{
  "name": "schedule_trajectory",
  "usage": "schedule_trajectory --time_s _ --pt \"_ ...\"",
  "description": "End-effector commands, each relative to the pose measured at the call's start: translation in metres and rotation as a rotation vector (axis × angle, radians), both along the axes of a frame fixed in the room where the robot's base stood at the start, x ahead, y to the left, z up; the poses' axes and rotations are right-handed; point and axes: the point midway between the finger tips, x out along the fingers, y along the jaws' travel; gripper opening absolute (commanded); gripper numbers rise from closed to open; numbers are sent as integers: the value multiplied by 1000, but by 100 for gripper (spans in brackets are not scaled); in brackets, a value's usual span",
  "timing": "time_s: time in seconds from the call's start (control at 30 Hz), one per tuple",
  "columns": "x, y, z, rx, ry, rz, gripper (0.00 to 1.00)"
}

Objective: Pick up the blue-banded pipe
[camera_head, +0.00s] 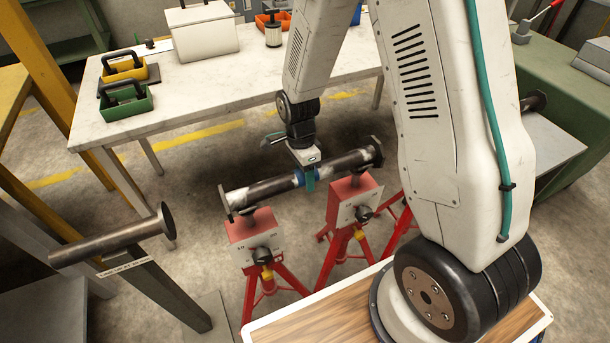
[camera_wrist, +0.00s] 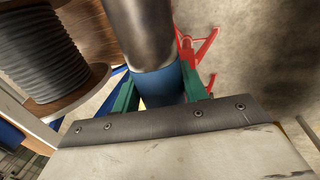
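The blue-banded pipe (camera_head: 266,190) is a dark, worn pipe with pale patches, a flange at each end and a blue band (camera_head: 298,178) near its middle. It lies across two red stands (camera_head: 254,238), (camera_head: 352,199). My gripper (camera_head: 309,179) points down at the band from above. In the wrist view the pipe (camera_wrist: 148,35) runs away from me, and my gripper's green fingers (camera_wrist: 158,90) stand on either side of the blue band. A small gap shows by the left finger. I cannot tell whether they grip it. The finger ends are partly hidden.
Another flanged pipe (camera_head: 115,240) lies on a grey post at the left. A white table (camera_head: 200,85) with trays stands behind the pipe. A green bench (camera_head: 560,90) stands at the right. In the wrist view a cable reel (camera_wrist: 75,105) shows at the left.

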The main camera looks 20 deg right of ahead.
Motion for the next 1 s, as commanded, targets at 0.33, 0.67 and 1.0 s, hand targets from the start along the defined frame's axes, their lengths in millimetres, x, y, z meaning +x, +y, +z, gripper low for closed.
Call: schedule_trajectory --time_s 0.33,0.67,1.0 --pt "1 0 1 0 -2 0 0" --pt "1 -2 15 1 -4 -2 0" --pt "-4 -8 38 0 -2 -10 0"
